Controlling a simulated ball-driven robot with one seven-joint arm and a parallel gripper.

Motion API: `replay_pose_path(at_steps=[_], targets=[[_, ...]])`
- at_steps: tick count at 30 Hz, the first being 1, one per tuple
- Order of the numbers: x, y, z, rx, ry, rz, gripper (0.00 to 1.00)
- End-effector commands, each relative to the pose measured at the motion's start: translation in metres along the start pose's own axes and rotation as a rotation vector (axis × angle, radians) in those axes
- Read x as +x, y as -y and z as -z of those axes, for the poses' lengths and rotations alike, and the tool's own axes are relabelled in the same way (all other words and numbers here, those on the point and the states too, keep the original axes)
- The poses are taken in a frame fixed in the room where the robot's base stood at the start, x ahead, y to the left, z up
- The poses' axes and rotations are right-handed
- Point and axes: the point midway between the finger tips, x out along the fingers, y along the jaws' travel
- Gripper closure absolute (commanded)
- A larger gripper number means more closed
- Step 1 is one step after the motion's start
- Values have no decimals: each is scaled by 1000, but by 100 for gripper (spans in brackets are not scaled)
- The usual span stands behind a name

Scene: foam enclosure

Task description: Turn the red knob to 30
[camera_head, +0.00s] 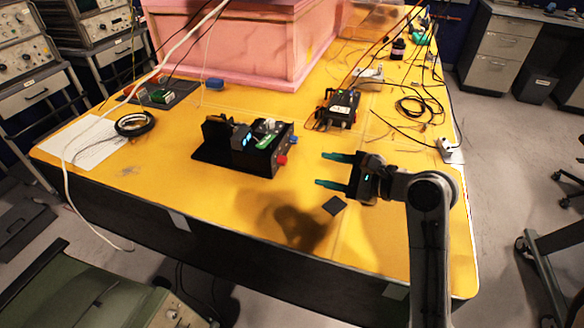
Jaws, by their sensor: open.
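A small red knob (282,160) sits on the right end face of a black device (236,158) on the yellow table. A second small knob, blue, sits above it near the corner. The dial marks and the red knob's setting are too small to read. My gripper (327,170) is to the right of the red knob, with its two teal fingertips spread and pointing left toward it. The fingers are apart from the knob and hold nothing.
A small dark square (334,205) lies on the yellow table (240,205) below my gripper. Another black box (340,106) with cables stands behind it. A pink foam block (235,45) fills the back. A black cable coil (135,123) and white paper (90,143) lie at left.

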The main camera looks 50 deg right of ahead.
Motion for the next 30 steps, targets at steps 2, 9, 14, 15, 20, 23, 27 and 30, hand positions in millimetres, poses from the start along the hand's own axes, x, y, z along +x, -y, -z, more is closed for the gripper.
replay_pose_path(at_steps=[2,9,14,15,20,23,27,30], targets=[[8,0,-1,0,2,-3,49],[50,0,-2,-2,3,-3,49],[77,0,-1,-1,1,-3,49],[83,0,-1,-1,1,-2,49],[98,1,-1,-1,1,-1,49],[103,0,-1,0,0,-2,49],[104,0,-1,0,0,-1,49],[104,0,-1,0,0,-1,49]])
